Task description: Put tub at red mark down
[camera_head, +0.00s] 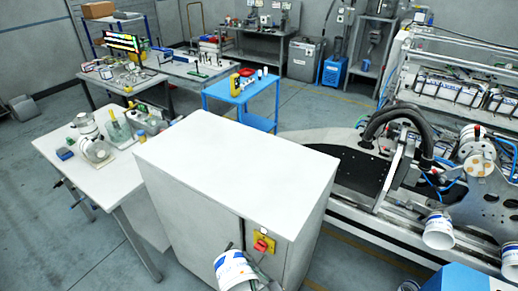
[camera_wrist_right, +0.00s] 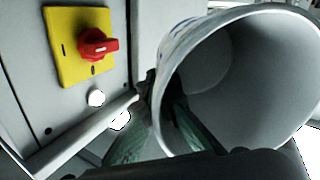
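A white tub with a blue label (camera_head: 235,270) is at the bottom centre of the head view, in front of the grey cabinet. In the right wrist view the tub (camera_wrist_right: 235,75) is tilted with its open mouth towards the camera and looks empty. My right gripper (camera_wrist_right: 160,115) is at the tub's near wall, one greenish finger showing inside the rim and one outside. It appears shut on that wall. In the head view the right gripper (camera_head: 262,284) is mostly cut off by the lower edge. My left gripper is not in view. I cannot make out a red mark.
The white-topped cabinet (camera_head: 240,165) stands close behind the tub, with a red switch (camera_head: 261,245) on a yellow plate. A white table (camera_head: 65,185) with reels is at left. A labelling machine (camera_head: 375,225) fills the right, with another tub (camera_head: 439,231) there. A blue cart (camera_head: 240,95) stands behind.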

